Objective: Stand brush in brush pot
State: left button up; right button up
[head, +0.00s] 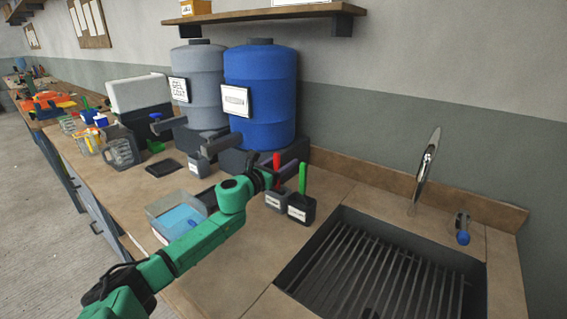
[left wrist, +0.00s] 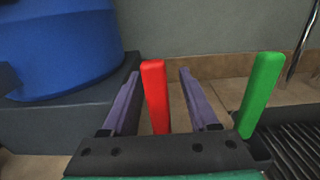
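A brush with a red handle (head: 276,161) stands upright at a small grey labelled pot (head: 275,200); its lower end is hidden. A brush with a green handle (head: 302,178) stands upright in a dark labelled pot (head: 301,208) just to the right. My left gripper (head: 283,172) is at the red handle. In the left wrist view my left gripper (left wrist: 160,85) is open, with the red handle (left wrist: 155,95) between its two purple fingers and a gap on each side. The green handle (left wrist: 262,92) is outside the right finger. My right gripper is not in view.
A sink with a slatted grate (head: 375,275) and a tap (head: 425,170) lie to the right. Blue (head: 260,90) and grey drums (head: 198,85) stand behind. A clear tray with blue liquid (head: 180,220) and a small grey cup (head: 198,165) are left.

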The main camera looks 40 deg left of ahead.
pick_arm(q)
jog(key=shift+s+f, duration=0.2)
jog(key=shift+s, duration=0.35)
jog(key=s, duration=1.3)
jog(key=shift+s+d+r, duration=0.15)
jog(key=shift+s+r, duration=0.05)
jog(key=shift+s, duration=0.1)
jog(key=shift+w, duration=0.1)
